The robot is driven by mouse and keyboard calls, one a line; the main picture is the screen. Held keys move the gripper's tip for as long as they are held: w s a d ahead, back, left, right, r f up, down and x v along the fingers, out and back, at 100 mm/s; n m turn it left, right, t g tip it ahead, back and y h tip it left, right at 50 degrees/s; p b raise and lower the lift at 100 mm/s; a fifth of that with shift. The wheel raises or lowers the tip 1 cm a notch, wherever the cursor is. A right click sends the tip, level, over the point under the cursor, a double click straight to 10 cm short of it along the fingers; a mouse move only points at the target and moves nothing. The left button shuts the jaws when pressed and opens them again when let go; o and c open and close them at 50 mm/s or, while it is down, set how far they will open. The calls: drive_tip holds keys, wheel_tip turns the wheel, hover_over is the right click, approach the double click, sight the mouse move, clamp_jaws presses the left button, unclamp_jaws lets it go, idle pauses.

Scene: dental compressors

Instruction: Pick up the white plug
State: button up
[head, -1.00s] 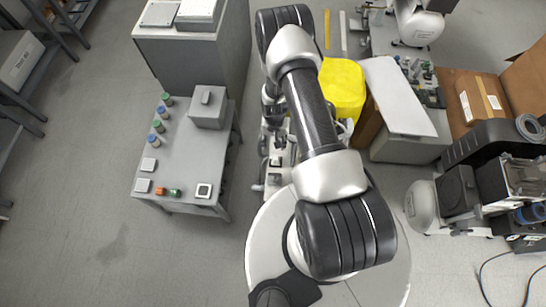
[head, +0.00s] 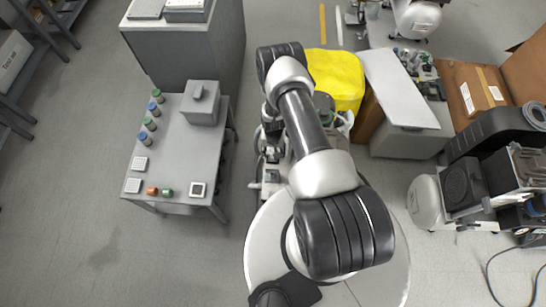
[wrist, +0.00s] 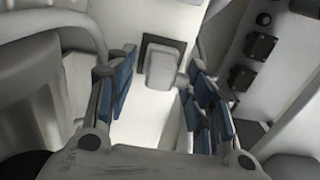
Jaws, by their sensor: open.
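In the wrist view, the white plug (wrist: 161,68) is a small pale block in front of a dark square plate (wrist: 176,52) on a white surface. My gripper (wrist: 163,90) is open, with blue finger pads to the left and right of the plug's near side. I see no contact between the pads and the plug. In the head view, my arm reaches away over white and grey equipment, and I cannot make out the plug there.
A grey table (head: 178,168) with small coloured-top bottles and switches stands at the left, beside a tall grey cabinet (head: 190,55). A yellow bin (head: 335,78) stands just right of my arm. In the wrist view, a panel with black sockets (wrist: 260,47) lies to the right.

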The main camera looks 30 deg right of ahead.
drive_tip(key=shift+f, duration=0.95)
drive_tip(key=shift+r, duration=0.1)
clamp_jaws()
drive_tip(key=shift+r, duration=0.1)
